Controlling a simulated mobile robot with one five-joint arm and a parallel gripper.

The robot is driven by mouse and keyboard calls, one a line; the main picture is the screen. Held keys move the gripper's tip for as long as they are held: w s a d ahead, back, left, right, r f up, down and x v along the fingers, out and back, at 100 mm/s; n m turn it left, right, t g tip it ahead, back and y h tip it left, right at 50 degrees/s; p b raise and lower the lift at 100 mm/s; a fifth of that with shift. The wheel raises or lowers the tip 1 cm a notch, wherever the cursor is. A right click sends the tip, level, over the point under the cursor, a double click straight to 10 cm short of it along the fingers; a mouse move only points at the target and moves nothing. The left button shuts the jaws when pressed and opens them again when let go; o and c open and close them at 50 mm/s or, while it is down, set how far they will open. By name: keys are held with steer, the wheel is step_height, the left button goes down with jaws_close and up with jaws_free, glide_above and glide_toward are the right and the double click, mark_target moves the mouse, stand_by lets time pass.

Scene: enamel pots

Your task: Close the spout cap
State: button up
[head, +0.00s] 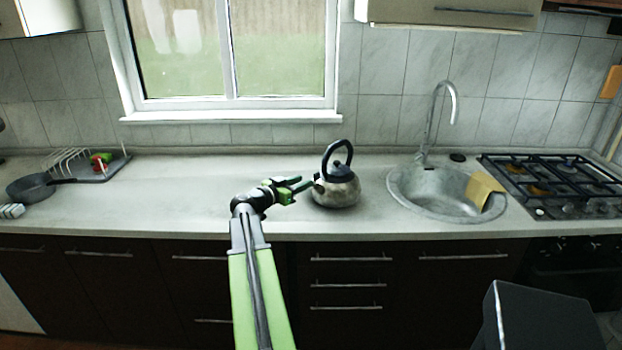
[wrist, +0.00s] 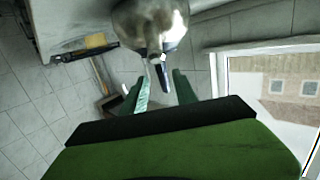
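My gripper (head: 303,184) is at the kettle's left, by the spout. In the wrist view its two green fingers (wrist: 160,84) are apart, one on each side of the spout tip. I see no clear contact.
A round sink (head: 400,190) with a tall tap and a yellow cloth (head: 482,188) is right of the kettle, then a gas hob (head: 550,180). A pan (head: 32,186) and a dish rack (head: 100,172) stand at far left. The counter between is clear.

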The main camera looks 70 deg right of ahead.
steer(key=p+v, duration=0.1)
steer(key=v, duration=1)
steer(key=shift+a, duration=0.15)
